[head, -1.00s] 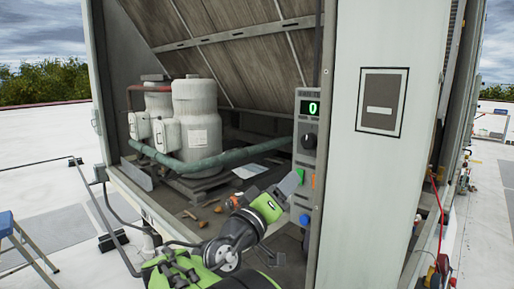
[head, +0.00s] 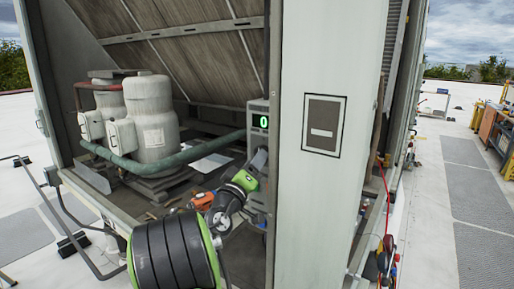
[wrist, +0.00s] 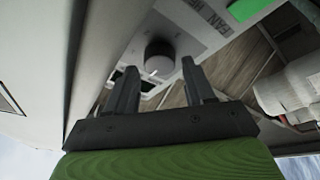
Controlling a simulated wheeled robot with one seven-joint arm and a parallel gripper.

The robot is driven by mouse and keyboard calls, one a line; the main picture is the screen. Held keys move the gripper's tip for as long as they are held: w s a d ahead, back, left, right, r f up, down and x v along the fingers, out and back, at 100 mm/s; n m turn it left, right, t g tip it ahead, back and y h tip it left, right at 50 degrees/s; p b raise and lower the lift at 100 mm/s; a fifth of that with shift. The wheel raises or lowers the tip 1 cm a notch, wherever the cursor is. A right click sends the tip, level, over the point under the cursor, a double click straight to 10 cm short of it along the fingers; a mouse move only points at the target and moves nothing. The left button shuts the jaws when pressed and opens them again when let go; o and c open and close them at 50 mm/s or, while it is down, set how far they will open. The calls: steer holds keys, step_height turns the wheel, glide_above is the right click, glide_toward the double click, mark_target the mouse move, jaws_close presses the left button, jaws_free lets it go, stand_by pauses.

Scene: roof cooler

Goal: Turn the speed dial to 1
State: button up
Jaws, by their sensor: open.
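The control panel (head: 258,109) is a narrow grey box at the cabinet's opening, and its green display (head: 260,121) reads 0. The speed dial (wrist: 160,55) is a dark round knob in the wrist view, on a panel face with partly readable lettering. My gripper (wrist: 159,68) is open, with one finger towards each side of the dial. The fingertips appear close to the dial, but I cannot tell whether they touch it. In the head view my gripper (head: 258,162) is against the panel below the display and hides the dial.
A green button (wrist: 248,8) is near the dial in the wrist view. A pale cabinet post (head: 325,190) stands right of the panel. White tanks (head: 150,120) and a green pipe (head: 110,157) are inside to the left. An orange object (head: 202,201) lies on the cabinet floor.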

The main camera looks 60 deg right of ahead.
steer(key=shift+x, duration=1.1)
steer(key=c, duration=0.8)
